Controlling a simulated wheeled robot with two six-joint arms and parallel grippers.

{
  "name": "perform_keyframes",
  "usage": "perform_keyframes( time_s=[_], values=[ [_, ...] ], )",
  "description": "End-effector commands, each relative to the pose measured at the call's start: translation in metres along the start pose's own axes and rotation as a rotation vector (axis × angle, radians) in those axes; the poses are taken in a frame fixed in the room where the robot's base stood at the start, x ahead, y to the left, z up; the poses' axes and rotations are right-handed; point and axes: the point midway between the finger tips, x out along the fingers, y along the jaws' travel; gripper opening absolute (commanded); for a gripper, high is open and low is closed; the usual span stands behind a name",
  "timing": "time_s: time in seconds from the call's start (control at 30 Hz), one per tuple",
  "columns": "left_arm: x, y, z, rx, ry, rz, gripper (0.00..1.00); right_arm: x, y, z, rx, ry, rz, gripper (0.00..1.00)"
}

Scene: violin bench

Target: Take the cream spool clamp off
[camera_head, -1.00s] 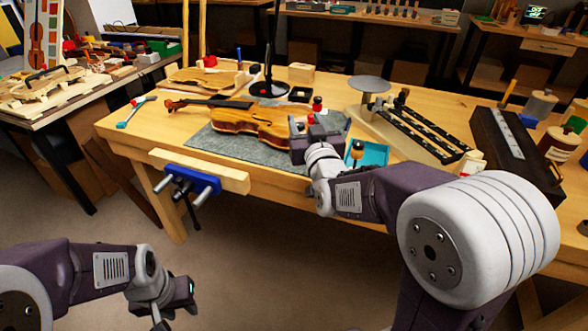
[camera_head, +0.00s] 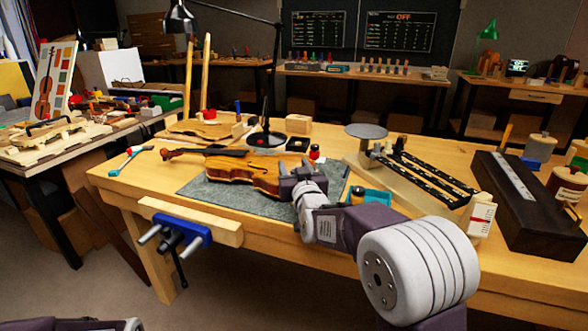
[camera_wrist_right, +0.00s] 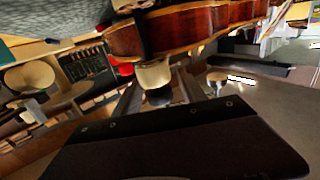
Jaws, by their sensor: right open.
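The violin (camera_head: 240,172) lies on a grey mat (camera_head: 206,190) on the workbench. My right gripper (camera_head: 296,174) is at the violin's right end in the head view and hides part of its edge. In the right wrist view the cream spool clamp (camera_wrist_right: 153,74) sits at the edge of the violin body (camera_wrist_right: 190,30), with a dark knob (camera_wrist_right: 158,97) under it. The open jaws of my right gripper (camera_wrist_right: 158,100) lie either side of the clamp; contact cannot be told. In the head view the cream clamp is hidden behind the gripper. My left gripper is out of view.
A red-topped piece (camera_head: 314,153) stands just behind the right gripper. A teal tray (camera_head: 372,196) lies right of it. A lamp base (camera_head: 266,140), a round grey disc (camera_head: 366,131) and a long dark case (camera_head: 525,200) stand around. The bench's front left has free room.

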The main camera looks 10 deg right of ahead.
Motion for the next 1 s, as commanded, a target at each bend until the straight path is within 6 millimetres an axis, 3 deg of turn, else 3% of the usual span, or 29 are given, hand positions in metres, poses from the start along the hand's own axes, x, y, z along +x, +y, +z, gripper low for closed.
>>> perform_keyframes(
  time_s=[0.17, 0.37, 0.83, 1.0],
  values=[
    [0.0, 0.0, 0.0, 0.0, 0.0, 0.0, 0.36, 0.0, 0.0, 0.0, 0.0, 0.0, 0.0, 0.48],
    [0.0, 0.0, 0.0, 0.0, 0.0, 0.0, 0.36, 0.0, 0.0, 0.0, 0.0, 0.0, 0.0, 0.0],
    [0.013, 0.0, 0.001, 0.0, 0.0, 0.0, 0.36, 0.0, -0.001, 0.002, -0.002, -0.002, -0.118, 0.0],
    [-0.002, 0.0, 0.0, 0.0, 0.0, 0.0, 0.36, -0.001, -0.004, -0.003, 0.0, -0.005, -0.233, 0.0]
  ],
)
